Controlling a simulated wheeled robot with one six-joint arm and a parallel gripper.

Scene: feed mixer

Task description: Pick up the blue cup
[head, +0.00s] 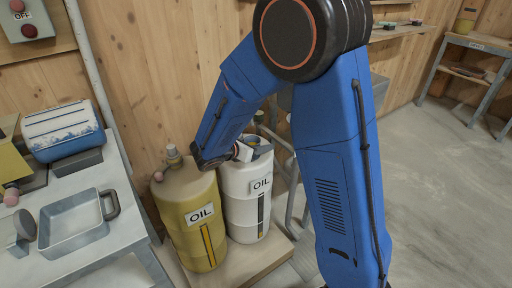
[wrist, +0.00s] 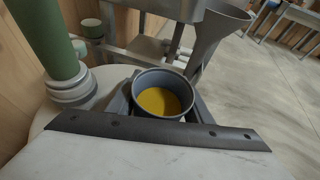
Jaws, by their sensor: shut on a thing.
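A small round blue-grey cup (wrist: 163,80) with yellow liquid inside sits between the dark fingers of my gripper (wrist: 160,108) in the wrist view. The fingers are shut on it, one at each side, and the cup looks upright. In the head view the cup (head: 265,141) shows in part at the top of the white oil drum, beside my gripper (head: 250,148). Its underside is hidden, so I cannot tell whether it touches the drum top.
A yellow oil drum (head: 186,222) stands left of the white oil drum (head: 237,218) on a wooden platform. A grey metal tray (head: 75,240) and a blue-white box (head: 60,128) are on the left bench. A grey funnel (wrist: 222,30) stands close behind the cup. Floor at right is clear.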

